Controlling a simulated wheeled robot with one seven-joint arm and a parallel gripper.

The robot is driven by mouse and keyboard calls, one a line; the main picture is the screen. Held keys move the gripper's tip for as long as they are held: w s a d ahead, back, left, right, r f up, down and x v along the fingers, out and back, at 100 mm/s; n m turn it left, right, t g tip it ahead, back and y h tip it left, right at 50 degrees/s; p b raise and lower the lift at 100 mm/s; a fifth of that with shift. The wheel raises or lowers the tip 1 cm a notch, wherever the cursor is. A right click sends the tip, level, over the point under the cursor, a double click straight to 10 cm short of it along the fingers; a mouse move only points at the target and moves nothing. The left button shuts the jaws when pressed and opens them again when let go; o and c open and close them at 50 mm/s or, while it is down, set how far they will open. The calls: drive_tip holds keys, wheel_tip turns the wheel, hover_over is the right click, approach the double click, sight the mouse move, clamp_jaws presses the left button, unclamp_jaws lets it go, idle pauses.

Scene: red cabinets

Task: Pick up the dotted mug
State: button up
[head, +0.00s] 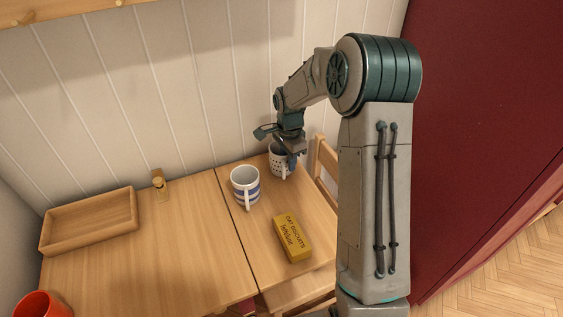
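The dotted mug (276,166), white with dark dots, stands near the back right of the wooden table by the wall. My gripper (288,153) is right at the mug, over its rim and right side, and hides part of it. A dark blue finger part shows against the mug's right side. I cannot tell whether the fingers touch the mug or are closed on it.
A blue-striped white mug (241,187) stands close to the left of the dotted mug. A yellow oat biscuits box (292,238) lies in front. A wooden tray (90,243), a red-orange cup (42,304) and a small brass-coloured item (159,184) are left. A wooden chair (325,160) stands at right.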

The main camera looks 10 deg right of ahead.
sight(287, 173)
drive_tip(key=shift+w+a+f, duration=0.15)
drive_tip(key=shift+f, duration=1.6)
clamp_jaws()
drive_tip(key=shift+r, duration=0.1)
drive_tip(key=shift+r, duration=0.45)
drive_tip(key=r, duration=0.2)
drive_tip(key=d+r, duration=0.1)
drive_tip(key=shift+w+r, duration=0.15)
drive_tip(key=shift+r, duration=0.25)
drive_tip(key=w+d+r, duration=0.2)
drive_tip(key=d+r, duration=0.4)
drive_tip(key=d, duration=0.4)
drive_tip(key=shift+d, duration=0.25)
